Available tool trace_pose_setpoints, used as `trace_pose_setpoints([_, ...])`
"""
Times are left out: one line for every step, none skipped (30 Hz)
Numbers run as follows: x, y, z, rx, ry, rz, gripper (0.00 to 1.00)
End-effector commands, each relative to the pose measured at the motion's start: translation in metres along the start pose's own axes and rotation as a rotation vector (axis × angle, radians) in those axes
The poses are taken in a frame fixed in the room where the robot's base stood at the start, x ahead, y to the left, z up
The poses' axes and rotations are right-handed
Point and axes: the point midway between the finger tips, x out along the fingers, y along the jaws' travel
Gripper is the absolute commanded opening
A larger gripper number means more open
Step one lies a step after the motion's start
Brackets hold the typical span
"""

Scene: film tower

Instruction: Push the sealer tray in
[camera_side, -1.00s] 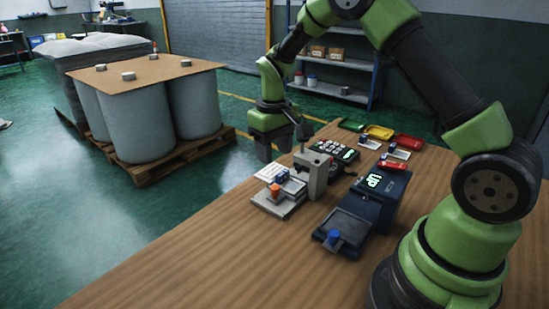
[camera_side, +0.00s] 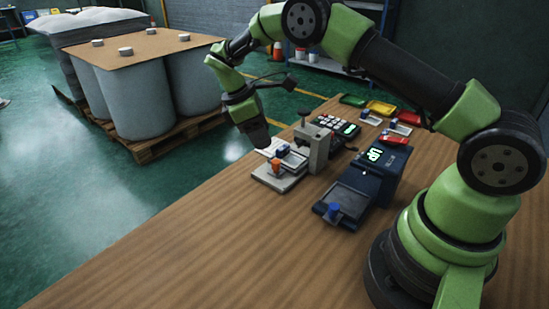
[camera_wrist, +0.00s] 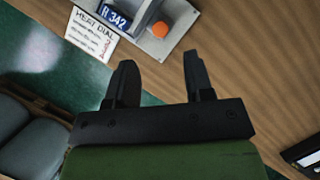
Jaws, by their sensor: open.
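A grey bench press (camera_side: 318,150) stands on the wooden table. Its low pale tray (camera_side: 278,182) sticks out at the left with an orange knob (camera_side: 276,166) and a blue block (camera_side: 282,151) on it. The knob also shows in the wrist view (camera_wrist: 160,29), beside a blue "R 342" label (camera_wrist: 115,15). A dark blue machine with a lit "UP" (camera_side: 375,170) has its own dark tray (camera_side: 345,202) and blue knob (camera_side: 333,209). I cannot tell which machine is the sealer. My gripper (camera_wrist: 159,62) is open and empty, tilted just above and left of the orange knob.
A "HEAT DIAL" card (camera_wrist: 92,34) lies beside the pale tray. A keypad (camera_side: 335,126) and red (camera_side: 394,136), yellow (camera_side: 381,107) and green (camera_side: 352,100) trays lie behind the machines. The table's front is clear.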

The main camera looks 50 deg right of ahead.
Motion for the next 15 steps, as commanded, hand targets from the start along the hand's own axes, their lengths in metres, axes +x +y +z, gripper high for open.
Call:
trace_pose_setpoints([0.010, -0.001, 0.001, 0.000, -0.002, -0.006, 0.48])
trace_pose_setpoints([0.016, -0.001, 0.001, 0.001, -0.003, -0.005, 0.48])
trace_pose_setpoints([0.024, -0.001, 0.001, 0.000, -0.003, -0.005, 0.48])
trace_pose_setpoints([0.030, -0.001, 0.001, 0.002, -0.002, -0.006, 0.48])
trace_pose_setpoints([0.036, -0.001, 0.001, 0.001, -0.002, -0.007, 0.48])
trace_pose_setpoints([0.043, -0.001, 0.001, 0.002, -0.002, -0.005, 0.48])
trace_pose_setpoints([0.048, -0.001, 0.001, 0.002, -0.002, -0.005, 0.48])
trace_pose_setpoints([0.053, -0.001, 0.001, 0.002, -0.002, -0.005, 0.48])
trace_pose_setpoints([0.059, -0.001, 0.001, 0.004, 0.000, -0.006, 0.48])
trace_pose_setpoints([0.063, -0.001, 0.001, 0.003, 0.000, -0.005, 0.48])
trace_pose_setpoints([0.067, -0.001, 0.001, 0.004, 0.000, -0.005, 0.48])
trace_pose_setpoints([0.071, -0.001, 0.001, 0.005, 0.001, -0.005, 0.48])
trace_pose_setpoints([0.074, -0.001, 0.000, 0.005, 0.001, -0.004, 0.48])
trace_pose_setpoints([0.076, -0.001, 0.000, 0.005, 0.001, -0.004, 0.48])
trace_pose_setpoints([0.078, -0.001, 0.000, 0.004, 0.002, -0.003, 0.48])
